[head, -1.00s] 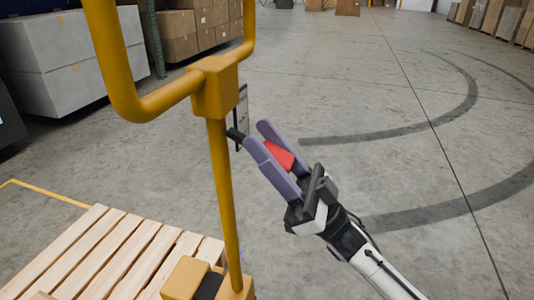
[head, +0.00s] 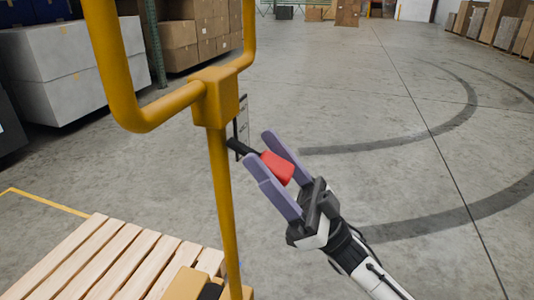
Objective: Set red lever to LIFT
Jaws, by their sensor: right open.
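The red lever (head: 277,168) has a red grip on a short black shaft. The shaft (head: 240,147) comes out to the right of the yellow handle post, just below its block (head: 215,97). My right gripper (head: 260,159) is open, with its two purple fingers on either side of the red grip. I cannot tell whether either finger touches it. A small plate (head: 243,118), seen nearly edge-on, stands behind the shaft; its markings are not readable. My left gripper is not in view.
The yellow handle (head: 150,118) rises close on the left of the lever. A wooden pallet (head: 100,262) lies at the lower left. Boxes (head: 180,40) stand at the back left. The concrete floor to the right is clear.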

